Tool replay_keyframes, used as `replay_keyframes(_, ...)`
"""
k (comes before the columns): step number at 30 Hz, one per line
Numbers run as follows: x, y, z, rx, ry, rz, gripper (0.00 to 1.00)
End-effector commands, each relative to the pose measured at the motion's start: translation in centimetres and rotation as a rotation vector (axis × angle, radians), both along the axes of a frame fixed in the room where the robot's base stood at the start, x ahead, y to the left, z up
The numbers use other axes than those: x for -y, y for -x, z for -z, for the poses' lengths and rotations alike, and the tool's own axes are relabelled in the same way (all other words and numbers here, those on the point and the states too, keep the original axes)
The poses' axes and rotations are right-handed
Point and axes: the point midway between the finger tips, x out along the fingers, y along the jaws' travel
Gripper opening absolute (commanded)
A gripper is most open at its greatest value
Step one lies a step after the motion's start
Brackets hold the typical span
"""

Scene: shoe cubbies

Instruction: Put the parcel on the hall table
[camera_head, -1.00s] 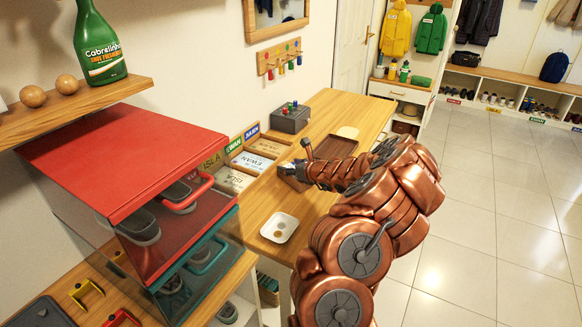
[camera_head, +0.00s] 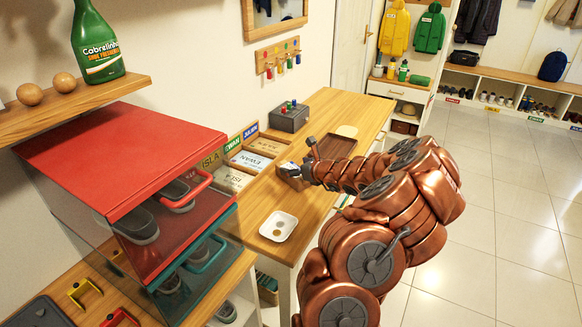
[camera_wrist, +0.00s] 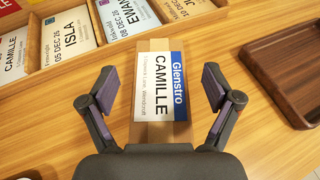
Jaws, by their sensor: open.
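The parcel (camera_wrist: 153,62) is a brown box with a white and blue label reading "Glenstro CAMILLE". It lies on the wooden hall table (camera_head: 362,110) and also shows in the head view (camera_head: 291,181), partly hidden by my gripper (camera_head: 305,168). In the wrist view my gripper (camera_wrist: 160,88) is open, with one finger on each side of the parcel and a visible gap at both sides. The parcel's near end is hidden behind the gripper body.
A wooden organiser with name cards (camera_head: 248,162) lies left of the parcel, and a dark wooden tray (camera_head: 335,146) to its right. A white dish (camera_head: 278,227) is at the table's near end. A grey box (camera_head: 289,117) stands by the wall. Red and teal cubbies (camera_head: 120,155) stand at left.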

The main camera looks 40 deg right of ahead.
Motion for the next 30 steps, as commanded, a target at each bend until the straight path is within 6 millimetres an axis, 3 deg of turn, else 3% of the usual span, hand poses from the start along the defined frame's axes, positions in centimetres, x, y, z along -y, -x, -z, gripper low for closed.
replay_keyframes(18,-0.6,7.0,-3.0,0.002,0.003,0.001,0.89)
replay_keyframes(30,-0.8,8.1,-3.4,0.000,0.001,-0.001,0.89)
